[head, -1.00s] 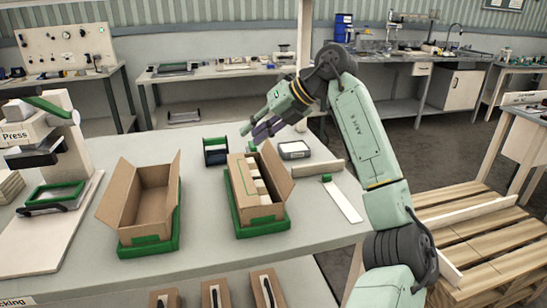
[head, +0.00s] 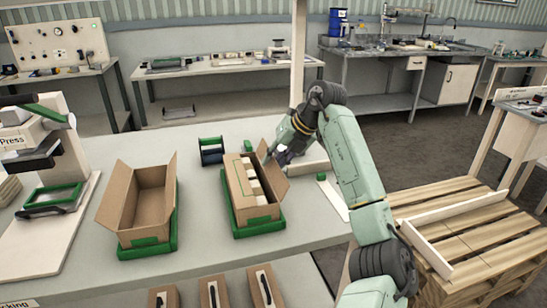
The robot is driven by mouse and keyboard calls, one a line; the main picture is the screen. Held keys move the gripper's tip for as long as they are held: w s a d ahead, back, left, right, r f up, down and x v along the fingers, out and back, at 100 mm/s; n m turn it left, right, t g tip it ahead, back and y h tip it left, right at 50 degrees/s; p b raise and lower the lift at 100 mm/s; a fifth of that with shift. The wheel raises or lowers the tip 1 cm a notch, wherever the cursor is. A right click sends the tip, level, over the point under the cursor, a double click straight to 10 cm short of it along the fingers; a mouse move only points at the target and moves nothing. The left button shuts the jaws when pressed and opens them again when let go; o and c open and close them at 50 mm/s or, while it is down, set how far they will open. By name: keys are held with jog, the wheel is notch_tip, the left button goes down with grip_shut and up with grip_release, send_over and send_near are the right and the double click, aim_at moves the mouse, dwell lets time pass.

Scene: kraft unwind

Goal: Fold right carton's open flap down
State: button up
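The right carton (head: 256,213) is a brown box in a green tray (head: 262,229) on the grey table. Its left flap (head: 236,188) lies down over part of the opening, and pale items (head: 254,180) show inside. Its right flap (head: 274,176) stands up, leaning outward. My gripper (head: 270,158) is at the far end of this flap, close by its upper edge. Whether it touches the flap is unclear. The fingers are small and partly hidden, so their opening cannot be told.
The left carton (head: 144,222) stands open and looks empty in another green tray (head: 149,251). A press (head: 40,150) is at the far left. A dark blue and green holder (head: 211,151) stands behind the cartons. A white strip (head: 333,197) lies at right.

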jog(key=shift+a+f, duration=0.1)
jog(key=shift+f, duration=0.05)
jog(key=shift+c, duration=0.3)
grip_shut()
